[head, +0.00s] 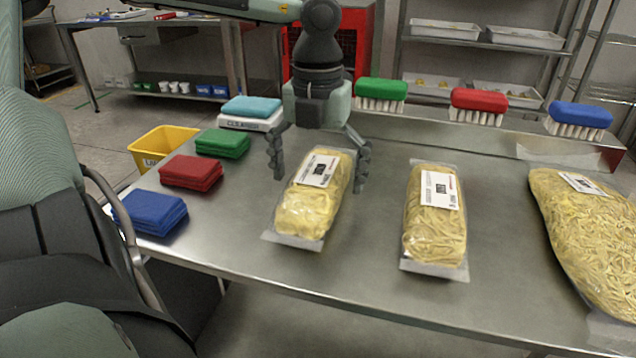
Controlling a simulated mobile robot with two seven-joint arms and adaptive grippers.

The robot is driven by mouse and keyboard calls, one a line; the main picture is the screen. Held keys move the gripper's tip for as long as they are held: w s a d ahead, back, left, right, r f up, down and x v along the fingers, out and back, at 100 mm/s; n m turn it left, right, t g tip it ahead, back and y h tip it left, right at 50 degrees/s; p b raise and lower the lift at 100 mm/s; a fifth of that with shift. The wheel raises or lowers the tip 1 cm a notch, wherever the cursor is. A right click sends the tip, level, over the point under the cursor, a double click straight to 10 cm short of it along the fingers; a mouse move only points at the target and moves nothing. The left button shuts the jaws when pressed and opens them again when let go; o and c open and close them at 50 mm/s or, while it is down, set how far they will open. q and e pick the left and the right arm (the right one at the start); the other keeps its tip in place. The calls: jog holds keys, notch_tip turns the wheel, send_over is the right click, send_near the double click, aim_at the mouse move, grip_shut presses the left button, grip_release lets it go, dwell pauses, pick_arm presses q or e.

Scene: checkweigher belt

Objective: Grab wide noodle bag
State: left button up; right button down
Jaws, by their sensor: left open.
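Three clear bags of yellow noodles with white labels lie on the steel table. My left gripper (319,180) is open above the far half of the left noodle bag (307,210), with one finger on each side of it; I cannot tell whether they touch it. The middle noodle bag (434,228) is similar in size and lies apart to the right. The right noodle bag (590,230) looks clearly larger and wider, and the picture edge cuts it off. I cannot read the labels. My right gripper is not in view.
Blue (150,211), red (191,172) and green (223,143) cloth stacks lie at the left. A scale-like box with a teal pad (251,107) stands behind. Green (381,88), red (479,101) and blue (580,115) brushes line the back ledge. Bare table (385,165) separates the bags.

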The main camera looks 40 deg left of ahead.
pick_arm(q)
jog(key=shift+f, duration=0.15)
jog(key=shift+w, duration=0.1)
jog(key=c, duration=1.7)
jog(key=shift+c, duration=0.2)
